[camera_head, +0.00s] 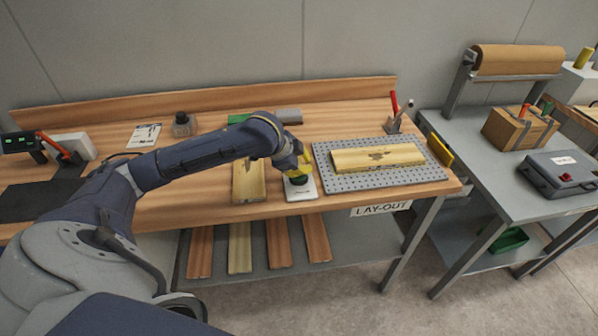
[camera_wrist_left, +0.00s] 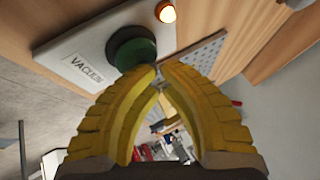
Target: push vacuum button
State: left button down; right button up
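The vacuum button is a round green knob (camera_wrist_left: 132,48) on a pale box (camera_wrist_left: 62,45) labelled VACUUM. In the head view the box (camera_head: 303,192) lies near the front edge of the wooden bench, with the green button (camera_head: 299,180) partly hidden by my gripper. A small lamp (camera_wrist_left: 165,11) beside the button glows orange-white. My left gripper (camera_wrist_left: 159,72) has yellow fingers with their tips drawn together and nothing held. In the head view the left gripper (camera_head: 302,170) is right at the button; I cannot tell whether it touches. My right gripper is not in view.
A perforated grey plate (camera_head: 420,175) carrying a wooden board (camera_head: 378,158) lies right of the box. Another board (camera_head: 248,183) lies close on its left. A red-handled tool (camera_head: 395,104) stands at the back right. Planks (camera_head: 240,250) rest on the lower shelf.

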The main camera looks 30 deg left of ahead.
pick_arm(q)
jog(key=shift+f, duration=0.55)
dwell(0.5)
jog(key=shift+r, duration=0.1)
jog(key=shift+a+r, duration=0.1)
jog(key=shift+r, duration=3.3)
